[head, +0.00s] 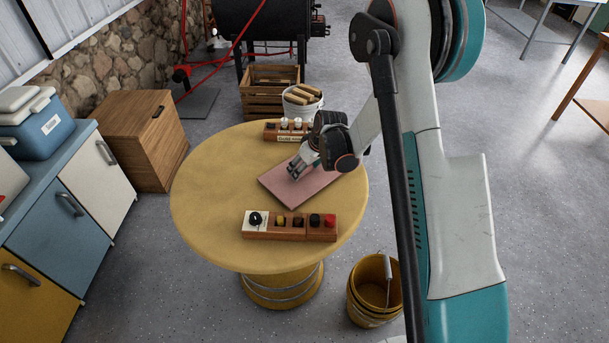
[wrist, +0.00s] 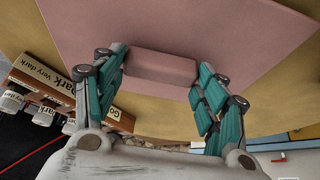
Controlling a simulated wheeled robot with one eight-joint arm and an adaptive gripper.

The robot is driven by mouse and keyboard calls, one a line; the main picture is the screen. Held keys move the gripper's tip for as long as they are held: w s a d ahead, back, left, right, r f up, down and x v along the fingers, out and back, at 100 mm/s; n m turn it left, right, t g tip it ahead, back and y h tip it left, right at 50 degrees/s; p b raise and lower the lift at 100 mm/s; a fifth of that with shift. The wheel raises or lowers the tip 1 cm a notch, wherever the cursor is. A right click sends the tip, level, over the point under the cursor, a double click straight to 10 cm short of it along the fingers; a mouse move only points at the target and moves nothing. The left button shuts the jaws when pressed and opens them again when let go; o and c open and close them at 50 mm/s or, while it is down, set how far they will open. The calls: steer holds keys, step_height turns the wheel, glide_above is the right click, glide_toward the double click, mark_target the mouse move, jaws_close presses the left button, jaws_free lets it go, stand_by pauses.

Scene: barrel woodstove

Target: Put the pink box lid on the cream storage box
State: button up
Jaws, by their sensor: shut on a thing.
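The pink box lid (head: 291,194) is a flat, pale pink panel over the round yellow table (head: 205,225). In the wrist view its raised pink handle (wrist: 160,67) lies between the two teal fingers. My gripper (head: 297,171) points down from the far right side and is shut on this handle; it also fills the lower wrist view (wrist: 162,80). I cannot tell whether the lid rests on the table or hangs just above it. I cannot make out a cream storage box in either view.
A wooden block with a dial and coloured knobs (head: 289,235) lies at the table's near edge. A labelled wooden rack with white pieces (head: 285,137) stands at the far edge. A yellow bucket (head: 365,300) is on the floor. The table's left side is clear.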

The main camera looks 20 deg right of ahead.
steer(key=shift+r, duration=0.4)
steer(key=shift+r+p, duration=0.45)
steer(key=shift+r, duration=0.1)
steer(key=shift+r+p, duration=1.3)
steer(key=shift+r, duration=1.15)
